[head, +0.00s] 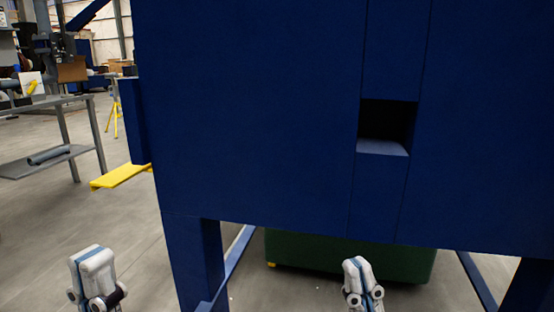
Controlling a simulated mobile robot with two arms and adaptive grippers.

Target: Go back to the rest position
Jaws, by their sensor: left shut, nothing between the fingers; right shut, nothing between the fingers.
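My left gripper (92,262) is at the bottom left of the head view, pointing up, shut and empty. My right gripper (356,264) is at the bottom, right of the middle, also pointing up, shut and empty. Both appear in front of the large blue press body (250,110) and the floor, with no visible contact. The arms behind the grippers are mostly cut off by the lower edge.
The blue press fills the middle and right, with a square opening (385,125) in its face. A blue leg (195,260) stands between my grippers. A green container (400,262) is underneath. A yellow plate (121,176) juts out left. A grey table (60,105) stands further left over open floor.

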